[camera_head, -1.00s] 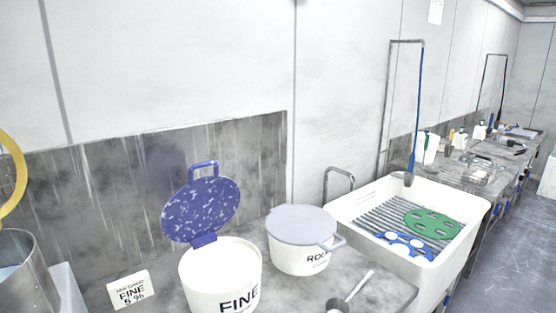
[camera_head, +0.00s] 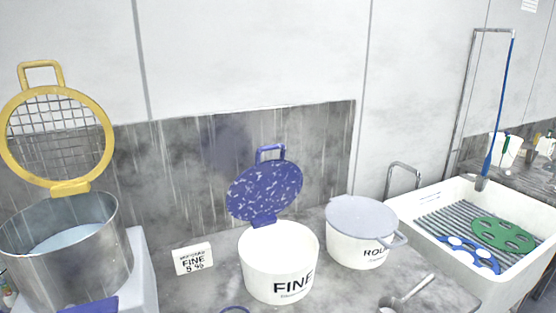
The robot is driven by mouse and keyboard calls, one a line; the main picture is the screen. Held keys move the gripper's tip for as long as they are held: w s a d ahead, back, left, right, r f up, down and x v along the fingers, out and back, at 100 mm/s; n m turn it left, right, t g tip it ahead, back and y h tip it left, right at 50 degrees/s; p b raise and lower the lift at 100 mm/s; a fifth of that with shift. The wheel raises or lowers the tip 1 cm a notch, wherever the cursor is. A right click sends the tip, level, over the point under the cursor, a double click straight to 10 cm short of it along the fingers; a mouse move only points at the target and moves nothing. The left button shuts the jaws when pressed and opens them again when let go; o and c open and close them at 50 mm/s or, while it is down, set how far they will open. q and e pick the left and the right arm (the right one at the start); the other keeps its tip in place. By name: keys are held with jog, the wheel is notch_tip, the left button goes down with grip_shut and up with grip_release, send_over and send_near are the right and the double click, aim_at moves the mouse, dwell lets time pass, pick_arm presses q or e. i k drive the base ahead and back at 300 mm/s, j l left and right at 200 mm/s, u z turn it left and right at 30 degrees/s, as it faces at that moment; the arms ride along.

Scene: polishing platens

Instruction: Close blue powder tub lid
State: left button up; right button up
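The white powder tub marked FINE (camera_head: 272,278) stands on the grey counter in the middle of the head view. Its speckled blue lid (camera_head: 264,192) is open, tilted up and back from the tub's rear rim, with a blue loop handle at the top. The tub's mouth shows white inside. Neither of my grippers is in view.
A closed grey-lidded tub (camera_head: 362,234) stands right of the blue-lidded one. A metal pot (camera_head: 68,262) with a raised yellow mesh lid (camera_head: 58,135) stands left. A sign (camera_head: 193,259), a metal scoop (camera_head: 405,296) and a white sink (camera_head: 518,270) are nearby.

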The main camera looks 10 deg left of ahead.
aim_at(263, 190)
jog(key=k+j+z, duration=0.1)
jog(key=z, duration=0.3)
jog(key=k+z, duration=0.15)
jog(key=z, duration=0.25)
jog(key=k+z, duration=0.15)
jog(key=z, duration=0.25)
